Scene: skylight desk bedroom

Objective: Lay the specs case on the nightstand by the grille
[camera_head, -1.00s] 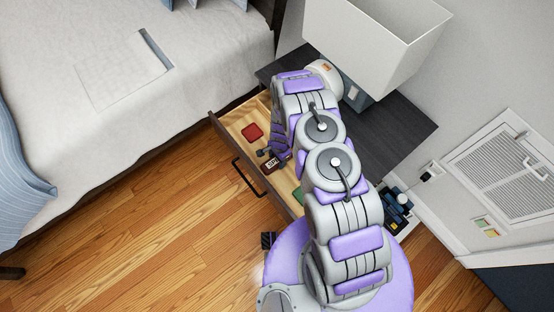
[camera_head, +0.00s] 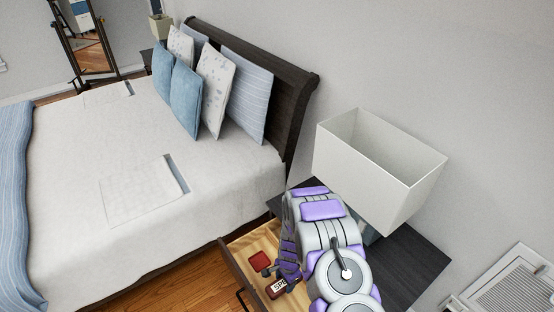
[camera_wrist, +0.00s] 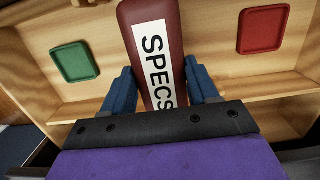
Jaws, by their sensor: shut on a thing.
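The specs case (camera_wrist: 146,22) is dark red with a white label reading "SPECS". In the wrist view my gripper (camera_wrist: 163,88) has its blue fingers on both sides of the case, shut on it. In the head view the case (camera_head: 276,289) shows small, over or in the open drawer (camera_head: 232,268); I cannot tell whether it is clear of the drawer floor. The nightstand (camera_head: 419,262) has a dark top, partly hidden by my arm and a lamp. The grille (camera_head: 512,295) is low on the wall, right of the nightstand.
In the drawer lie a green tray (camera_wrist: 75,62) and a red tray (camera_wrist: 263,30). A lamp with a white shade (camera_head: 365,170) stands on the nightstand. The bed (camera_head: 120,200) is to the left. The nightstand top's right part looks bare.

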